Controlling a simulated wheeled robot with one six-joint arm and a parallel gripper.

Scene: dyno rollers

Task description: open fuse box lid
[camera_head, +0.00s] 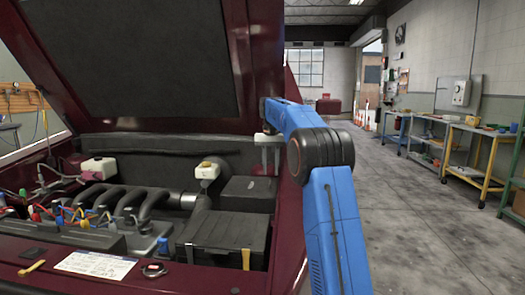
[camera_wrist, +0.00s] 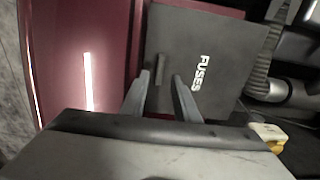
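The fuse box is a dark box with a flat lid (camera_wrist: 215,45) marked "FUSES" in white. The lid looks shut. A small dark tab (camera_wrist: 161,70) stands on it. In the head view the fuse box (camera_head: 248,192) sits in the engine bay beside the right fender. My gripper (camera_wrist: 162,76) is open, its two fingers pointing at the lid with the tab between their tips. I cannot tell whether the fingers touch the tab or lid. In the head view my gripper (camera_head: 268,143) is above the box, its fingertips hard to make out.
The red raised hood (camera_head: 140,60) hangs over the bay. A larger black box (camera_head: 225,235) lies in front. Workbenches (camera_head: 460,140) line the right wall; the floor between is open.

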